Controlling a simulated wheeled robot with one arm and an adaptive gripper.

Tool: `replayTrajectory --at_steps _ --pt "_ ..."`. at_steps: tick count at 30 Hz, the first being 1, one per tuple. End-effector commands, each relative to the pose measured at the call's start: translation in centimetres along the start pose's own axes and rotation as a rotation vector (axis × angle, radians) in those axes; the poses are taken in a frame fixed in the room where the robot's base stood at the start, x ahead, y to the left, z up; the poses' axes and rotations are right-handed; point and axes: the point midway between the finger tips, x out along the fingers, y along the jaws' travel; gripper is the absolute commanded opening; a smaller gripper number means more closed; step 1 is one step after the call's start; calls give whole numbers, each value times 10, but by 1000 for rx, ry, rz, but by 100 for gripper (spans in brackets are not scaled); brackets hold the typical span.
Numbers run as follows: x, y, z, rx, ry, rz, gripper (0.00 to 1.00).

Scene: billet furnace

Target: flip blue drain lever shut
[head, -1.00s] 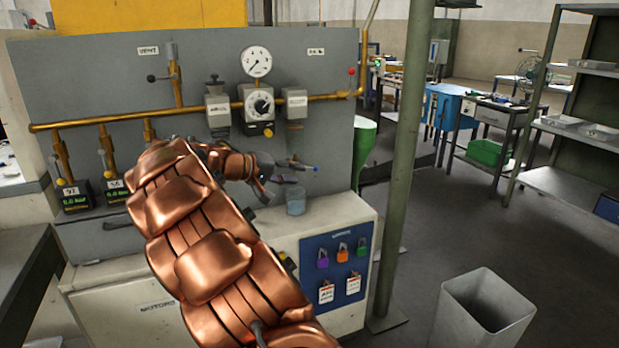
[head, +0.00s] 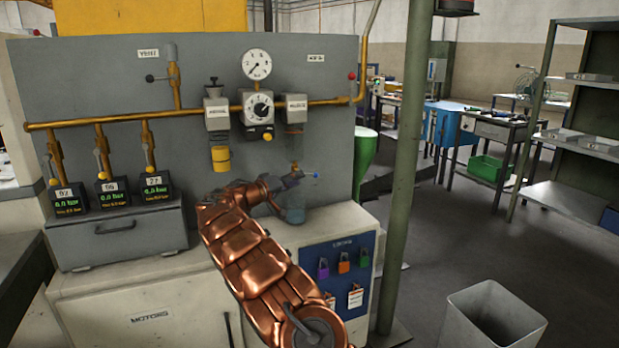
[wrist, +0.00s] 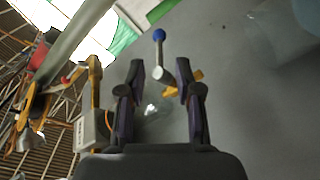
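The blue drain lever (head: 311,175) shows in the head view as a short rod with a blue tip, pointing right, below the panel's right-hand unit. In the wrist view, its blue ball (wrist: 159,35) stands just beyond the fingertips, and its pale rod runs back between them. My gripper (wrist: 160,72) is open, with one dark finger on either side of the rod. I cannot tell whether either finger touches it. In the head view my gripper (head: 291,182) is beside the lever, in front of a blue-grey cup (head: 294,208), and partly hides the lever's base.
A grey panel (head: 110,75) with brass pipes and a gauge (head: 257,64) stands behind. A yellow cylinder (head: 221,158) hangs left of my gripper. A lock board (head: 338,268) is on the cabinet front below. A green post (head: 405,170) and grey bin (head: 491,318) stand right.

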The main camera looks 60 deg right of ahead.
Motion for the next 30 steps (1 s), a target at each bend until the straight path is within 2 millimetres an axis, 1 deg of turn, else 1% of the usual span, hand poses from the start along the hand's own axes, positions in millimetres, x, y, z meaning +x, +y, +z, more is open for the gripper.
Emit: replayTrajectory --at_steps 3,7,9,15,20,27,28,30 --pt "18 -1 2 -2 -3 -2 34" --pt "36 1 1 0 -4 -1 34" --pt "44 1 1 -1 -2 -1 34" --pt "60 0 1 -3 -2 -1 34" --pt "65 1 1 -3 -3 1 34" --pt "66 1 1 -3 -2 1 34" --pt "66 1 1 -3 -2 1 33" --pt "66 1 1 -3 -2 1 26"
